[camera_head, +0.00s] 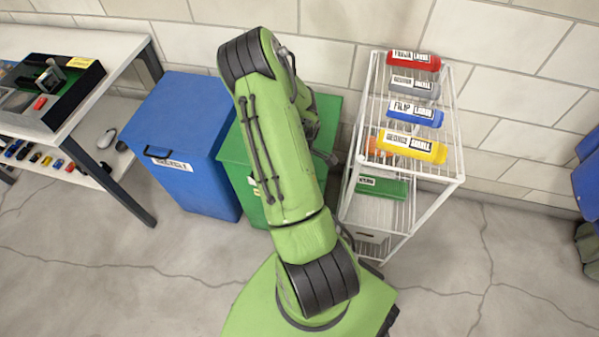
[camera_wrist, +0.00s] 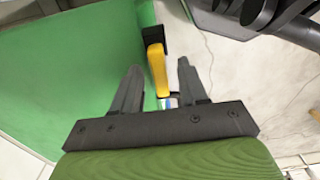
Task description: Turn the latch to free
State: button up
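In the wrist view a yellow latch handle (camera_wrist: 157,68) hangs from a black mount (camera_wrist: 154,35) at the edge of a green box (camera_wrist: 70,70). My gripper (camera_wrist: 160,68) is open, with one finger to each side of the yellow handle in the picture. Gaps show between the handle and both fingers, and I cannot tell how deep the handle sits between them. In the head view the green box (camera_head: 235,150) stands behind my arm. The latch and my fingertips are hidden there.
A blue bin (camera_head: 185,140) stands left of the green box. A white wire rack (camera_head: 455,150) with coloured labelled containers stands close on the right. A table (camera_head: 100,45) with a black tray is at far left. The floor at front right is clear.

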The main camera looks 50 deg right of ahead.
notch_tip(320, 180, up, 16)
jog(key=p, duration=0.5)
jog(key=shift+f, duration=0.15)
